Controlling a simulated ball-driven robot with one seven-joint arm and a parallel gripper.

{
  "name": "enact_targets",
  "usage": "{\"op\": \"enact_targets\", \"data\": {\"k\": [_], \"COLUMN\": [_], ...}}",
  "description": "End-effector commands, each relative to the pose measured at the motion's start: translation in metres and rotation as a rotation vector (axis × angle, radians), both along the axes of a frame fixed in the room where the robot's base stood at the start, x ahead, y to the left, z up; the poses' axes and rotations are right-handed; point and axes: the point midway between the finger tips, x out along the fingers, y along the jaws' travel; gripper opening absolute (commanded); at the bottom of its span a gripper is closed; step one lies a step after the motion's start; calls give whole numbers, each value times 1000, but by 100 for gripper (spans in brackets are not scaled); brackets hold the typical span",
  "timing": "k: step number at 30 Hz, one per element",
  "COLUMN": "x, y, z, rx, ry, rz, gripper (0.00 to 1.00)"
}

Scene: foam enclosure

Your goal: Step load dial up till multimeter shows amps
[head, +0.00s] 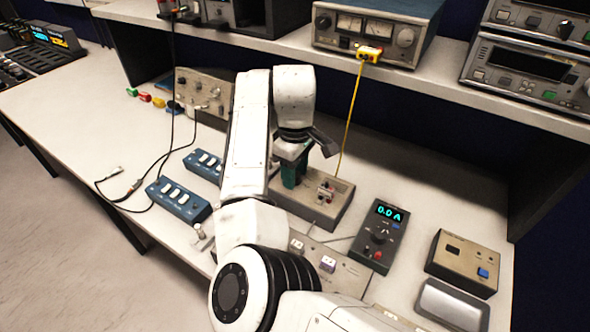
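The multimeter (377,240) is a dark handheld box right of my arm. Its cyan display reads 0.0 A, and a round knob sits below the display, with a red part near its lower end. My arm reaches over the bench, and my gripper (296,165) points down at a beige box (327,212) with small parts on top. A dark green piece is at the gripper's lower end; I cannot tell whether it is held or part of the box. The fingertips are not clear. I cannot pick out the load dial with certainty; my arm hides part of the beige box.
Blue switch boxes (178,199) lie left of my arm. A beige unit with a blue button (464,262) and a grey tray (452,303) lie at right. A yellow cable (350,117) hangs from the shelf meter unit (376,32). Black leads cross the bench at left.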

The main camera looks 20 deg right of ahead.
Motion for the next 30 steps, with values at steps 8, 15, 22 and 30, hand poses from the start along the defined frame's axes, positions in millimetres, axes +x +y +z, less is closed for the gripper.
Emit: {"op": "enact_targets", "data": {"k": [8, 15, 22, 30], "x": [0, 0, 0, 0], "y": [0, 0, 0, 0], "z": [0, 0, 2, 4], "rx": [0, 0, 0, -2], "ry": [0, 0, 0, 3], "rz": [0, 0, -34, -189], "gripper": [18, 0, 0, 0]}}
